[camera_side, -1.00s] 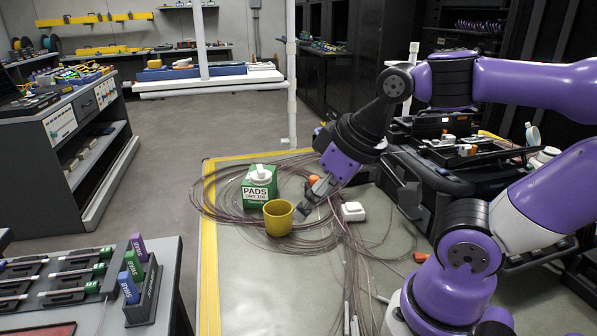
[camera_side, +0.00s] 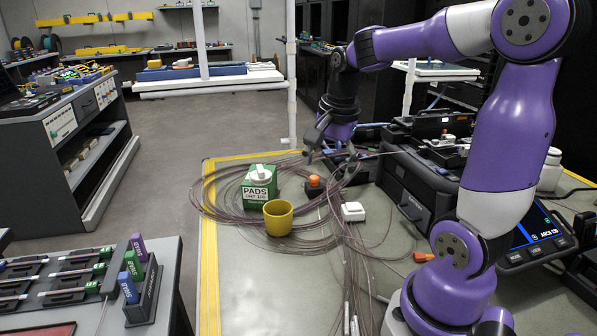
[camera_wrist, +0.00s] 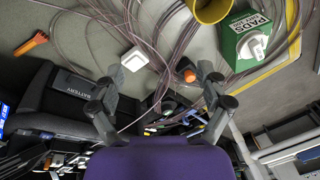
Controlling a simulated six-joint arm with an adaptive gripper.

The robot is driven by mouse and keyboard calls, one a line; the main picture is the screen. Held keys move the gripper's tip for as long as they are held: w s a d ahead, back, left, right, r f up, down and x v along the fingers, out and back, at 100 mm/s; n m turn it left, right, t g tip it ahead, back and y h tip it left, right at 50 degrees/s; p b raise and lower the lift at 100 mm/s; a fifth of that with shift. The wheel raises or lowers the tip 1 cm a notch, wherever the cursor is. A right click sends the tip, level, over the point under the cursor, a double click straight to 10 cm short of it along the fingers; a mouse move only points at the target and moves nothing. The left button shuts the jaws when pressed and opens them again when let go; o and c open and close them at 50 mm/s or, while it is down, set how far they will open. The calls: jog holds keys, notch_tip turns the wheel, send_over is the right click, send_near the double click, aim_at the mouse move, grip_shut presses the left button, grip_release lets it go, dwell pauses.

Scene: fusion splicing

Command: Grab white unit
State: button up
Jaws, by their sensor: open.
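The white unit (camera_side: 352,211) is a small white box lying on the grey table, right of the yellow cup. It also shows in the wrist view (camera_wrist: 134,59), above and left of my fingers. My gripper (camera_side: 330,158) is open and empty, raised above the table behind the white unit and clear of it. In the wrist view my two fingers (camera_wrist: 160,85) stand wide apart with nothing between them but cables and the floor of the scene beyond.
A yellow cup (camera_side: 278,218), a green pads box (camera_side: 259,188) and an orange-topped black item (camera_side: 314,187) stand near the white unit. Loose cables (camera_side: 340,240) spread around them. A black case (camera_side: 405,190) stands at the right. The table's front left is clear.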

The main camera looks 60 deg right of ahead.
jog(key=s+d+f+m+g+y, duration=0.15)
jog(key=d+f+m, duration=0.35)
jog(key=d+m, duration=0.55)
send_over(353, 205)
jog(key=shift+m+g+h, duration=0.25)
jog(key=shift+m, duration=0.2)
notch_tip(353, 205, down, 5)
jog(key=shift+r, duration=0.1)
notch_tip(353, 205, down, 6)
jog(key=shift+r, duration=0.1)
jog(key=c, duration=1.2)
